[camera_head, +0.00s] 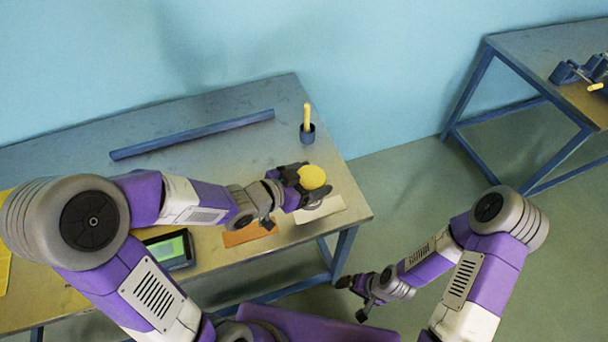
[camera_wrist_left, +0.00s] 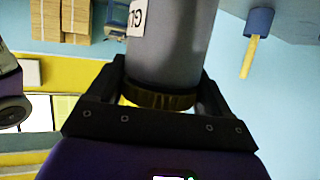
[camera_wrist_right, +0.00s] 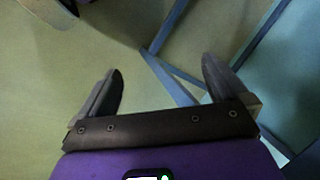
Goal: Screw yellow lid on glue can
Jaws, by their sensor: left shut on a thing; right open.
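My left gripper (camera_head: 304,180) is over the right end of the workbench, shut on the round yellow lid (camera_head: 312,177). In the left wrist view the lid (camera_wrist_left: 165,98) shows as a dark yellow band between the fingers. The grey glue can (camera_wrist_left: 172,45), with a white label, lies straight in line with the lid and meets it there. I cannot tell how far the lid is threaded. In the head view the can is mostly hidden by the gripper and lid. My right gripper (camera_wrist_right: 162,75) is open and empty; in the head view it (camera_head: 352,298) hangs over the floor, off the bench.
A dark cup (camera_head: 307,132) with a yellow stick stands behind the gripper. A long blue bar (camera_head: 192,135) lies along the back. An orange sheet (camera_head: 248,234), a pale sheet (camera_head: 322,211) and a green-screened device (camera_head: 170,249) lie near the front edge. Another bench (camera_head: 540,55) stands far right.

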